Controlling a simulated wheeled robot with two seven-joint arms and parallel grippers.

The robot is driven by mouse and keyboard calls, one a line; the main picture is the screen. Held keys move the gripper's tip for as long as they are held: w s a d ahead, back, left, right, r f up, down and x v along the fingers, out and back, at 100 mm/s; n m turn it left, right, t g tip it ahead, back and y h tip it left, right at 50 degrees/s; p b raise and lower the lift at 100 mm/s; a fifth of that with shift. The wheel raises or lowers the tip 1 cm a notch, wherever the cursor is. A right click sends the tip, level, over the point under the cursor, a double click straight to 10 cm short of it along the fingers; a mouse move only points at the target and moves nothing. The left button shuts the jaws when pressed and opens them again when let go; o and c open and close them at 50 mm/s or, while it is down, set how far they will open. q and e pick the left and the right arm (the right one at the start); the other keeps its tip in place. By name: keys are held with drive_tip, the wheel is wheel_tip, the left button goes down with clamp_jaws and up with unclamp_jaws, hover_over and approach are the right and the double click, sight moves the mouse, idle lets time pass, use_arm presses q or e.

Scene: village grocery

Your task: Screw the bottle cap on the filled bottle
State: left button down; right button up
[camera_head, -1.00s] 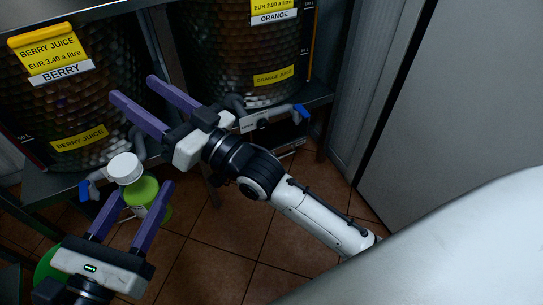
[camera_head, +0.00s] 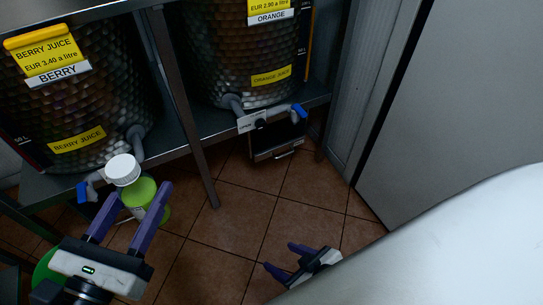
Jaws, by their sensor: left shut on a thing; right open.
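My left gripper (camera_head: 138,190) is at the lower left, its purple fingers shut on the bottle (camera_head: 140,193), which shows green with a pale part lower down between the fingers. The bottle's lower part is partly hidden by the fingers. My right gripper (camera_head: 278,256) is low at the bottom centre, well to the right of the bottle, open and empty, its fingers pointing left.
A berry juice tank (camera_head: 85,95) and an orange juice tank (camera_head: 240,60) stand on a metal shelf (camera_head: 168,146), with taps at its front edge. A shelf leg (camera_head: 190,130) stands between them. A grey cabinet (camera_head: 455,110) is at the right. The tiled floor (camera_head: 230,210) is clear in the middle.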

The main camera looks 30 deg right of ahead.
use_arm(q)
drive_tip(key=shift+r, duration=0.15)
drive_tip(key=s+a+n+t+y, duration=0.2)
drive_tip(key=a+n+y, duration=0.2)
drive_tip(key=a, duration=0.3)
drive_tip(key=s+a+f+n+t+y, duration=0.1)
drive_tip(key=s+a+n+t+y, duration=0.1)
drive_tip(key=a+n+y, duration=0.2)
drive_tip(key=a+y, duration=0.3)
drive_tip(key=a, duration=0.1)
drive_tip(key=shift+y, duration=0.3)
